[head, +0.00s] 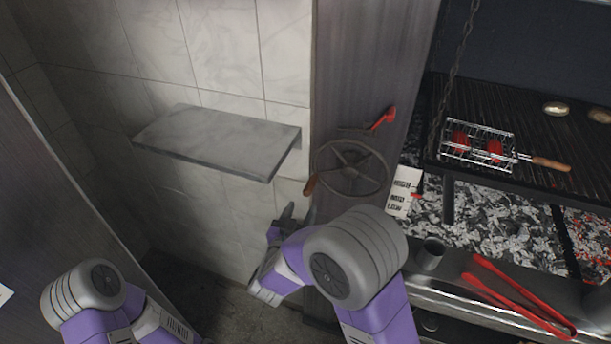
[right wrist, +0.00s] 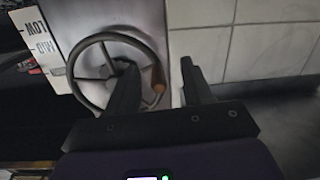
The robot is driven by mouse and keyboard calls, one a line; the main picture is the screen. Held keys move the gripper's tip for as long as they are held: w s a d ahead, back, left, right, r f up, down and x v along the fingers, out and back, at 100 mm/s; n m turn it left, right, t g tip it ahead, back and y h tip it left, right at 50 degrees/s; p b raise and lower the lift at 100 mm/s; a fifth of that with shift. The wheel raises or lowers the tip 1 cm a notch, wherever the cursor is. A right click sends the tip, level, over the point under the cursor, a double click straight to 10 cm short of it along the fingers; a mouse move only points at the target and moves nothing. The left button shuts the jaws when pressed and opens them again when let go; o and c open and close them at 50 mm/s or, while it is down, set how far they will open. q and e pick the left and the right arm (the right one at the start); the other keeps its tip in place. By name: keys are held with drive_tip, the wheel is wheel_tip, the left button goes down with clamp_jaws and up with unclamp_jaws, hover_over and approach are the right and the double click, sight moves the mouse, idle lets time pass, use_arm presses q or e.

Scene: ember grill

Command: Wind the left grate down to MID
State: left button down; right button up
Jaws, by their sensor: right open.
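The left grate (head: 545,180) hangs over the coals at the right of the head view, with a chain at its left. A spoked handwheel (head: 350,168) with a wooden handle (head: 310,186) is on the grey pillar; it also shows in the right wrist view (right wrist: 78,72). A scale plate (head: 403,184) reads HIGH, MID, LOW; a small red pointer (head: 416,195) is beside it, seemingly near MID. My right gripper (head: 288,212) is open and empty, below left of the wheel. In the right wrist view the handle (right wrist: 158,78) appears between its fingers (right wrist: 159,68), not gripped. My left gripper is out of view.
A red-handled lever (head: 384,118) sits above the wheel. A wire basket (head: 478,146) with red food lies on the grate. A grey shelf (head: 215,138) juts from the tiled wall.

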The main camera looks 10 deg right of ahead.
sight(310, 185)
wheel_tip(310, 185, up, 3)
drive_tip(key=shift+f+m+h, duration=0.1)
drive_tip(key=shift+m+h, duration=0.3)
drive_tip(key=shift+h, duration=0.4)
drive_tip(key=shift+w+d+r, duration=0.2)
drive_tip(key=shift+w+d, duration=0.1)
drive_tip(key=shift+b+x, duration=0.35)
drive_tip(key=shift+x, duration=2.8)
clamp_jaws()
